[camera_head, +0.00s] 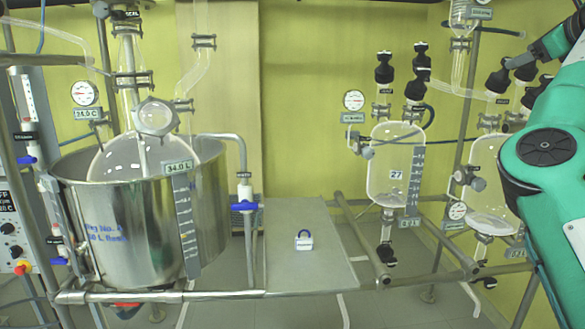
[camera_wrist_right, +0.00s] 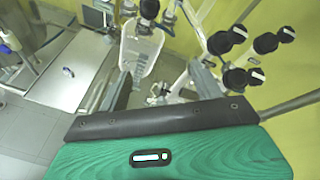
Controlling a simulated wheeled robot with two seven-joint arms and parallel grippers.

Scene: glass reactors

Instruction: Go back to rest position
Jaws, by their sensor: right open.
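My right arm (camera_head: 548,150), green with a black round joint cap, comes in along the right edge of the head view. My left gripper is not in view.
A steel bath (camera_head: 130,225) with a round glass flask stands at left. A grey table (camera_head: 310,265) holds a small white padlock-like item (camera_head: 304,240). A glass vessel (camera_head: 395,165) hangs in a pipe frame; another (camera_head: 488,190) is beside my right arm. The table is mostly clear.

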